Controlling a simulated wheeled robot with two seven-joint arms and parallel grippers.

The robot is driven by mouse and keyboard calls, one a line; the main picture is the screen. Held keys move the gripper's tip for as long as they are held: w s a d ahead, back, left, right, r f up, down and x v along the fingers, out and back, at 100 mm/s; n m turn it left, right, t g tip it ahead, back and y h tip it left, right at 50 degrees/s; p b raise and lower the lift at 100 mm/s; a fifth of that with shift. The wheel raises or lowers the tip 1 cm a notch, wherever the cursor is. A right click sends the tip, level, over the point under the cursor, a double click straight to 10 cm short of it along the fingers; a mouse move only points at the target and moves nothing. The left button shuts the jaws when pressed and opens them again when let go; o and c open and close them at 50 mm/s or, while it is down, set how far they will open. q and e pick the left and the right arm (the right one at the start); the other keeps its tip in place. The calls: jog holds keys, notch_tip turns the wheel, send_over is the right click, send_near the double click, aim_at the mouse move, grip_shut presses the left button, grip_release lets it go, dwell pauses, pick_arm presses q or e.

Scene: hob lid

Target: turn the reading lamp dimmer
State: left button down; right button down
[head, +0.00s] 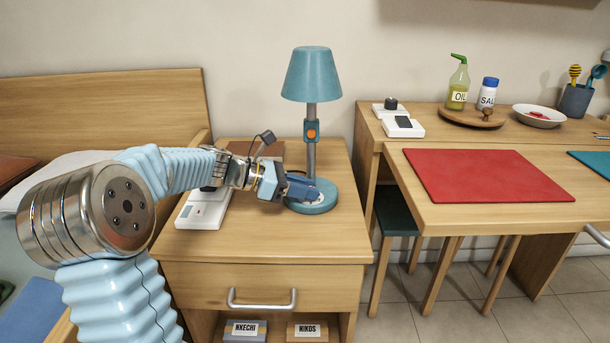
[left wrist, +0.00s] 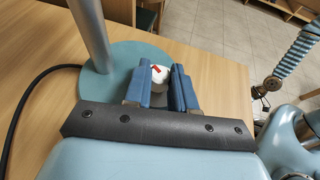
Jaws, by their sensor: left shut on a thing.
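The reading lamp (head: 311,75) has a teal shade, a grey stem with an orange switch (head: 312,133) and a round teal base (head: 325,200). It stands upright on the bedside cabinet. Its dimmer is a small white knob with a red mark (left wrist: 159,75), low at the base in the left wrist view. My left gripper (head: 308,192) reaches in from the left, low over the base. Its two blue fingers (left wrist: 163,88) are shut on the white knob, one on each side. The fingers partly hide the knob in the head view. My right gripper does not show clearly in either view.
A white box (head: 203,212) and a brown flat item (head: 257,150) lie on the cabinet top (head: 270,240). A black cord (left wrist: 25,95) runs from the lamp base. A desk with a red mat (head: 485,175) stands to the right, beyond a gap with a stool (head: 396,215).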

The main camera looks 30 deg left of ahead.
pick_arm(q)
jog(key=m+g+h+p, duration=0.1)
jog(key=m+g+p, duration=0.1)
jog(key=p, duration=0.1)
jog(key=m+g+h+p, duration=0.1)
jog(key=m+g+p, duration=0.1)
jog(key=p, duration=0.2)
jog(key=w+m+g+h+p, duration=0.1)
jog(key=m+g+p, duration=0.1)
jog(key=p, duration=0.1)
jog(key=shift+a+r+g, duration=0.2)
jog(key=shift+r+g, duration=0.1)
jog(key=shift+r, duration=0.05)
jog(key=shift+f+m+g+h+p, duration=0.15)
jog(key=shift+m+g+h+p, duration=0.15)
jog(key=shift+m+g+p, duration=0.55)
jog(key=shift+w+f+m+g+p, duration=0.15)
jog(key=shift+m+g+p, duration=0.4)
jog(key=shift+m+g, duration=0.5)
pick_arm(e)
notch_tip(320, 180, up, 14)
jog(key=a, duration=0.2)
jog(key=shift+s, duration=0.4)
pick_arm(q)
jog(key=c, duration=0.9)
grip_release()
jog(key=shift+c, duration=0.2)
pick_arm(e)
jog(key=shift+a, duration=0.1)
